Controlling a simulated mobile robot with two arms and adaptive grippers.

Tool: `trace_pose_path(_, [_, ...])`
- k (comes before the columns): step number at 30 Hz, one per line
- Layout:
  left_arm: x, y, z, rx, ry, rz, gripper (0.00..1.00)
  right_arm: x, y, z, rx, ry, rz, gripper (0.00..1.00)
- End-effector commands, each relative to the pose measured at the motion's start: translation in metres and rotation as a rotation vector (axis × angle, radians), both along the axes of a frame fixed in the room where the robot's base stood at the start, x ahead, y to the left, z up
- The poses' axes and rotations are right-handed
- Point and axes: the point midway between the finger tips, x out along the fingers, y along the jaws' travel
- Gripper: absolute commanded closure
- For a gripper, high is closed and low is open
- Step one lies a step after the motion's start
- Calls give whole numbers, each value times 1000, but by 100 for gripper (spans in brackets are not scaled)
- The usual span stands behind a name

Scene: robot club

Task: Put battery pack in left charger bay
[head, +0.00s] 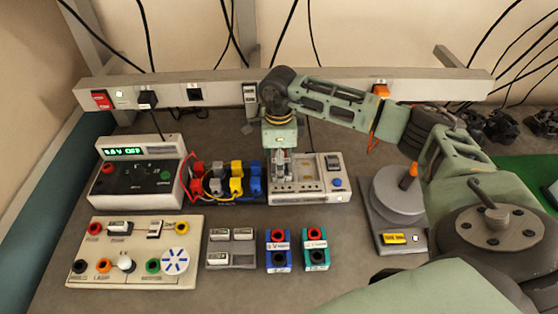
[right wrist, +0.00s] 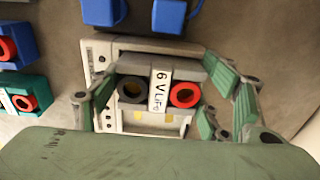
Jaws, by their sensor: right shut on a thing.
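The charger (head: 335,190) is a pale box with a blue knob on the bench, in the middle of the head view. My right gripper (head: 281,163) points down over its left end. In the right wrist view its fingers (right wrist: 157,103) are shut on a grey battery pack (right wrist: 158,70) with a black and a red terminal and a "6 V LiFe" label. The pack is at the charger's left bay; I cannot tell whether it is fully seated. The other bay (right wrist: 150,119), with yellow marks, is empty. In the head view the gripper largely hides the pack. My left gripper is out of view.
Coloured plugs (head: 236,182) stand close left of the charger. A blue pack (head: 278,250) and a teal pack (head: 316,249) stand in front. A grey scale-like device (head: 398,195) is to the right. A power strip (head: 220,92) runs behind.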

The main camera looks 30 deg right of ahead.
Motion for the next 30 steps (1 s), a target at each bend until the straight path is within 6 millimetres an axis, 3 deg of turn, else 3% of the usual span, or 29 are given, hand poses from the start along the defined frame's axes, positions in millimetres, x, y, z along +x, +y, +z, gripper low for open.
trace_pose_path(1, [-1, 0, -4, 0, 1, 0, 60, 0, 0, -3, 0, -1, 0, 67])
trace_pose_path(2, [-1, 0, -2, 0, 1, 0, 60, 0, 0, -2, 0, 0, 0, 27])
trace_pose_path(7, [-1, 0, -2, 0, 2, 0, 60, 0, 0, -1, 0, 0, 0, 13])
trace_pose_path(21, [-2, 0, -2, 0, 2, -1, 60, 1, 0, 6, 0, -4, -1, 11])
trace_pose_path(30, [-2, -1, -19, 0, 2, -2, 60, 2, 0, 56, 1, -6, 0, 11])
